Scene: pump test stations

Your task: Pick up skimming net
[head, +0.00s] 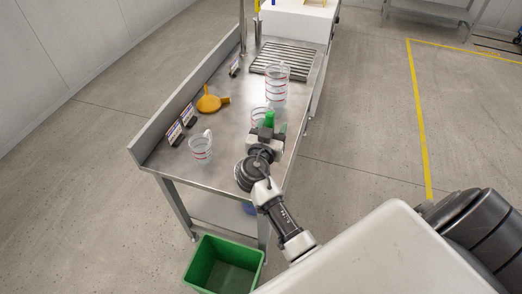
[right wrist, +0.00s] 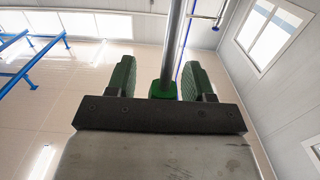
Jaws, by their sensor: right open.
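The green piece is clear of the left finger and close to the right one. No net hoop or mesh can be made out in either view. My left gripper is out of view.
A tall, clear, red-marked container (head: 275,88) stands beyond the gripper, before a slatted drain grate (head: 285,60). A green bin (head: 222,266) is on the floor.

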